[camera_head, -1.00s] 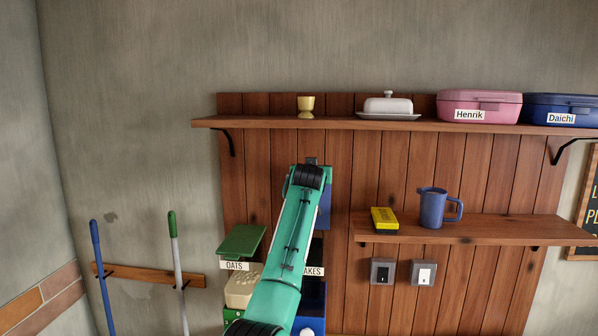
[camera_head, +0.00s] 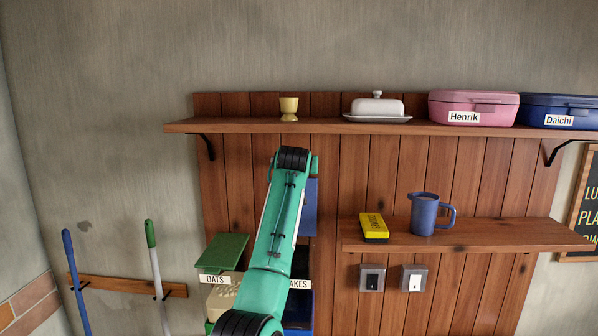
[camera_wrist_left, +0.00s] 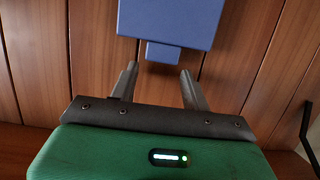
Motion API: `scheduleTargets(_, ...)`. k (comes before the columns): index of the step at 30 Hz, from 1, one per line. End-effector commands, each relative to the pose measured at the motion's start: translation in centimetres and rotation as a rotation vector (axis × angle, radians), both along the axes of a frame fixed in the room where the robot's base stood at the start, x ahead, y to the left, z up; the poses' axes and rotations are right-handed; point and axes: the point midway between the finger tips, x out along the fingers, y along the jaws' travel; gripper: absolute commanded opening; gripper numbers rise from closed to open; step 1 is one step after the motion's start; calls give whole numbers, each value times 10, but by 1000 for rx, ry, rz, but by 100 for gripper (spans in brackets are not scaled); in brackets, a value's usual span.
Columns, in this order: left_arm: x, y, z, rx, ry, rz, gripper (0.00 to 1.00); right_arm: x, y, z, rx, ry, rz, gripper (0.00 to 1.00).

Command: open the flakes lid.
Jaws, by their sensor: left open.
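The blue flakes lid (camera_head: 310,207) stands raised, close to upright, above its bin in the head view, partly hidden by my left arm. The blue flakes bin (camera_head: 299,312) is below, with its label (camera_head: 300,284) partly covered by the arm. In the left wrist view the lid (camera_wrist_left: 170,18) fills the top, with a small tab (camera_wrist_left: 163,52) on its near edge. My left gripper (camera_wrist_left: 159,78) is open and empty; its fingertips are just short of the tab in that picture. The gripper itself is hidden behind the arm in the head view. My right gripper is not in view.
The oats bin (camera_head: 222,298) with its raised green lid (camera_head: 224,252) is left of the arm. A shelf (camera_head: 470,236) at right holds a yellow box (camera_head: 374,227) and blue mug (camera_head: 424,213). The upper shelf (camera_head: 240,126) runs above the arm.

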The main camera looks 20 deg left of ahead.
Motion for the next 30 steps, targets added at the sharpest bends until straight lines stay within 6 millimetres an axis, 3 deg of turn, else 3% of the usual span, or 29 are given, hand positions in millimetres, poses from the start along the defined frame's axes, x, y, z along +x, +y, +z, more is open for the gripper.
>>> scheduleTargets(14,-5,-2,-7,-2,11,0,58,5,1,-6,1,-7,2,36)
scheduleTargets(20,-31,-8,-1,-2,8,0,58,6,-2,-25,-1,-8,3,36)
scheduleTargets(30,-96,-24,22,-1,4,-1,58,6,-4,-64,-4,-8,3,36)
